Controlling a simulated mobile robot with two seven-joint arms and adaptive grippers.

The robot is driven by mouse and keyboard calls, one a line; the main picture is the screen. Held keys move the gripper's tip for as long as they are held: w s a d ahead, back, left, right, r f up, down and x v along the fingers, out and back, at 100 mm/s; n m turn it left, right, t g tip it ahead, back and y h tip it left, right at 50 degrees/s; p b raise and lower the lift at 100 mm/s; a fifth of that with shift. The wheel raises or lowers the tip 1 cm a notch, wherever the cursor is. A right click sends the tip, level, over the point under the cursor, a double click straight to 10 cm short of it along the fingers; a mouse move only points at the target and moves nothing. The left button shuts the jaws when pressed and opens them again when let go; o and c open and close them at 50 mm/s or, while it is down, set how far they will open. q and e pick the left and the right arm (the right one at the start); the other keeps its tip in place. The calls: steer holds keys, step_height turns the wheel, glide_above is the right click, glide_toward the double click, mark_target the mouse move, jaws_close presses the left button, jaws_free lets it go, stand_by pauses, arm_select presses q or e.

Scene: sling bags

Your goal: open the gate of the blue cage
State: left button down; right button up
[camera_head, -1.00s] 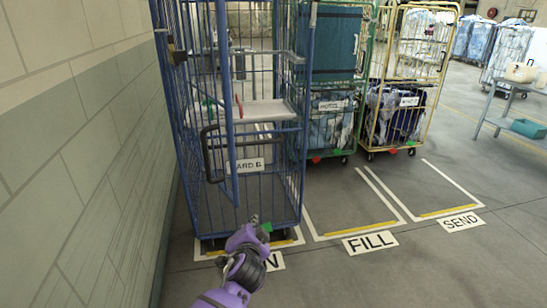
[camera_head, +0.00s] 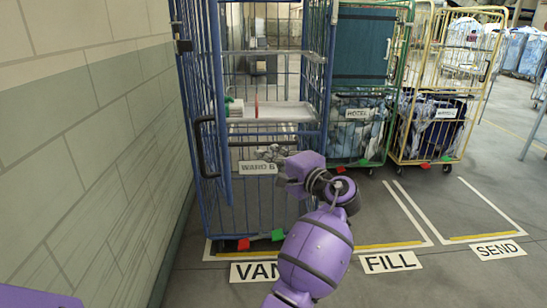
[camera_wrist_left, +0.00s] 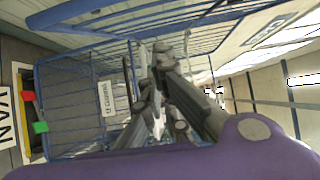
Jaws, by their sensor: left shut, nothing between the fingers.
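The blue cage (camera_head: 265,205) stands beside the wall in the head view, with a WARD B sign on its front mesh. Its gate (camera_head: 223,130) appears nearly edge-on at the front left, swung outward, with a black handle (camera_head: 201,150) on its left. My left gripper (camera_head: 278,158) is in front of the cage, right of the gate, and overlaps the front mesh in the picture. In the left wrist view its grey fingers (camera_wrist_left: 150,65) are shut and empty, with the cage mesh (camera_wrist_left: 75,105) behind them. Contact with the cage cannot be told. My right gripper is not in view.
A white shelf (camera_head: 275,112) is inside the cage. A green cage (camera_head: 355,140) and a yellow cage (camera_head: 435,135) stand to its right. The wall (camera_head: 90,150) is close on the left. The FILL (camera_head: 390,263) and SEND (camera_head: 497,250) floor bays are clear in front.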

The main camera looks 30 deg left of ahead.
arm_select(q)
steer(key=a+p, duration=0.2)
steer(key=a, duration=0.6)
steer(key=shift+s, duration=0.35)
steer(key=shift+a+f, duration=0.1)
